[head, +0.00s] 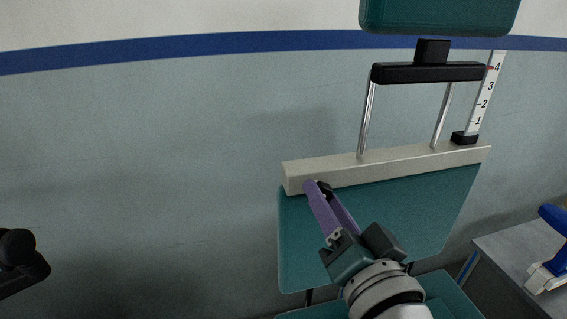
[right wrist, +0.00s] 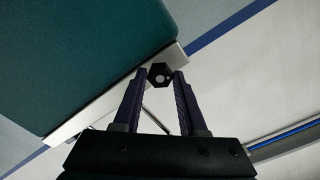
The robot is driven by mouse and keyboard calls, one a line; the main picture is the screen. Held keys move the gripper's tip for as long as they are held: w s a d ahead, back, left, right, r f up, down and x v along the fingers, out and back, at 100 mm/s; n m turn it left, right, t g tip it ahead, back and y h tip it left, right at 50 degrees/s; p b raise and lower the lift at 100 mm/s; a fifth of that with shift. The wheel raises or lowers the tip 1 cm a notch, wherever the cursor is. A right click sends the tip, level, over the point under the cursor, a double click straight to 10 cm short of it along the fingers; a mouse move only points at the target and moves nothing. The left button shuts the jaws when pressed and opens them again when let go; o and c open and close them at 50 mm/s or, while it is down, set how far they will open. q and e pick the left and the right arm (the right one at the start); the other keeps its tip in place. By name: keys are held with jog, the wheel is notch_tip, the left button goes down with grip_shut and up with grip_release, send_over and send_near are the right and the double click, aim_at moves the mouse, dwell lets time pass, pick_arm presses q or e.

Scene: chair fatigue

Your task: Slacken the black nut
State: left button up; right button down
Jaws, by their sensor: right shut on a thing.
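The black nut (right wrist: 160,74) is a small hexagonal piece with a pale round centre, at the edge of the pale beam in the right wrist view. In the head view the nut (head: 325,187) is partly hidden by a finger, on the front of the beam near its left end. My right gripper (head: 318,187) reaches up to it with purple fingers. In the right wrist view the fingertips of the right gripper (right wrist: 161,75) lie on either side of the nut, shut on it.
The pale beam (head: 400,164) crosses above a teal panel (head: 390,215). Metal posts rise to a black crossbar (head: 427,72) under a teal block (head: 440,14). A numbered scale (head: 485,95) stands right. A grey table (head: 515,250) holds a blue-handled tool (head: 552,262). The left side is mostly bare wall.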

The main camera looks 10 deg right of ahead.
dwell(0.4)
jog(key=shift+c, duration=2.3)
grip_release()
jog(key=shift+s, duration=0.1)
jog(key=s, duration=0.9)
jog(key=shift+s+d, duration=0.15)
jog(key=shift+s, duration=0.2)
